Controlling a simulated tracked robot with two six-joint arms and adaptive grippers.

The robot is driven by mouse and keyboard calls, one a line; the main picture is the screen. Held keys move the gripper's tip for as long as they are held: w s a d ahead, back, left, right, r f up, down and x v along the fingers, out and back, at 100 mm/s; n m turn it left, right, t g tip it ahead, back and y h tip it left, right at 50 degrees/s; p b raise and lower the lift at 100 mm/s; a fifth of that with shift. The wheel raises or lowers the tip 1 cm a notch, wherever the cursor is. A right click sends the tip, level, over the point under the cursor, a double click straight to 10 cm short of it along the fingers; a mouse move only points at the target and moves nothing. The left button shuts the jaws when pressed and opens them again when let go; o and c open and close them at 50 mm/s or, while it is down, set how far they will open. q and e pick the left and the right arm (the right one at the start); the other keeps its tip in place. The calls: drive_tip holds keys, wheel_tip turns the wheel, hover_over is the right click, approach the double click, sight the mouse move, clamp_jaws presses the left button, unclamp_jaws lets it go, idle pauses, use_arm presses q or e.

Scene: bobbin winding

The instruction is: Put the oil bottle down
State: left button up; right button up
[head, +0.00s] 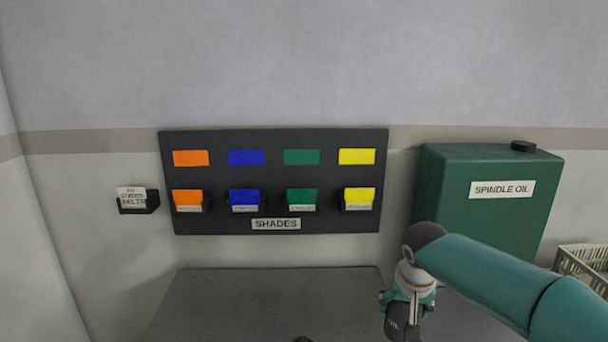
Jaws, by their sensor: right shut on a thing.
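My right gripper (404,322) is at the bottom edge, right of centre, pointing down over the right part of the grey table (265,295). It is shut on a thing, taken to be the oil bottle. The bottle itself cannot be made out, as the hand and the lower picture edge hide what is in the jaws. My left gripper is not in view.
A green spindle oil tank (490,215) with a black cap stands behind my right arm. A dark shades board (275,140) with coloured cards hangs on the wall. A belts holder (137,202) is left of it. A pale crate (585,262) is far right. The table's visible left part is mostly clear; a small dark thing (303,339) shows at the bottom edge.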

drive_tip(key=s+f+n+b, duration=0.1)
drive_tip(key=s+f+b, duration=0.2)
drive_tip(key=f, duration=0.7)
drive_tip(key=s+f+n+b, duration=0.1)
drive_tip(key=s+f+b, duration=0.2)
drive_tip(key=f, duration=0.7)
drive_tip(key=s+f+y+b, duration=0.1)
drive_tip(key=s+f+b, duration=0.3)
drive_tip(key=f, duration=0.6)
drive_tip(key=shift+s+a+f+n, duration=0.35)
drive_tip(key=shift+n, duration=0.05)
